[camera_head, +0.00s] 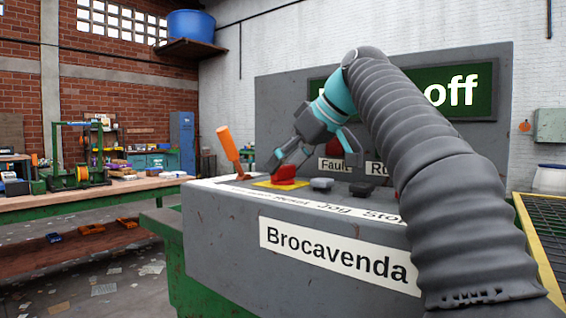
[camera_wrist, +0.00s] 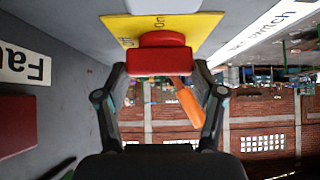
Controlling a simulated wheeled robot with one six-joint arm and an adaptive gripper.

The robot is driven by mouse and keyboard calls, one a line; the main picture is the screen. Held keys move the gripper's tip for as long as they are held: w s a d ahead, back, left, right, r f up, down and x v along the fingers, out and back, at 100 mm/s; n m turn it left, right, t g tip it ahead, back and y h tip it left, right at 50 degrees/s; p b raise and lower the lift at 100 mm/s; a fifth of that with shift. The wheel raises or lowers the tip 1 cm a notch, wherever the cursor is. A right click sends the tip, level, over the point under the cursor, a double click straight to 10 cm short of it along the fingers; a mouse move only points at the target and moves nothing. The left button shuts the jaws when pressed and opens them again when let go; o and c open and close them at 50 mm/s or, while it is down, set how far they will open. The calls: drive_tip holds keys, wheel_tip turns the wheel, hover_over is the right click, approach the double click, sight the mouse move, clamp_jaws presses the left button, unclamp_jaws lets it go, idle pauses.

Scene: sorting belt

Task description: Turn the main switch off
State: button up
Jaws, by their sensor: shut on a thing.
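The main switch is a red rotary knob (camera_head: 284,174) on a yellow plate (camera_head: 262,183) on top of the grey console. In the wrist view the red knob (camera_wrist: 160,60) sits between my fingers, and the yellow plate (camera_wrist: 198,24) shows "On" and a second, partly hidden word. My gripper (camera_head: 280,163) comes down on the knob from above; in the wrist view my gripper (camera_wrist: 160,72) is shut on it, one finger at each end of its bar. A green sign (camera_head: 478,90) behind reads "off", its left part hidden by my arm.
A "Fault" label (camera_head: 335,165) is on the panel behind. A workbench (camera_head: 80,200) stands at left, a yellow-edged belt (camera_head: 540,240) at right.

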drive_tip(key=o, duration=1.1)
drive_tip(key=shift+w+d, duration=0.1)
drive_tip(key=shift+d, duration=0.05)
drive_tip(key=shift+o, duration=0.2)
drive_tip(key=shift+v, duration=1.4)
drive_tip(key=s+d, duration=0.2)
drive_tip(key=d, duration=0.1)
drive_tip(key=s+d, duration=0.5)
drive_tip(key=d, duration=0.1)
drive_tip(key=shift+s+d, duration=0.2)
drive_tip(key=shift+d, duration=0.05)
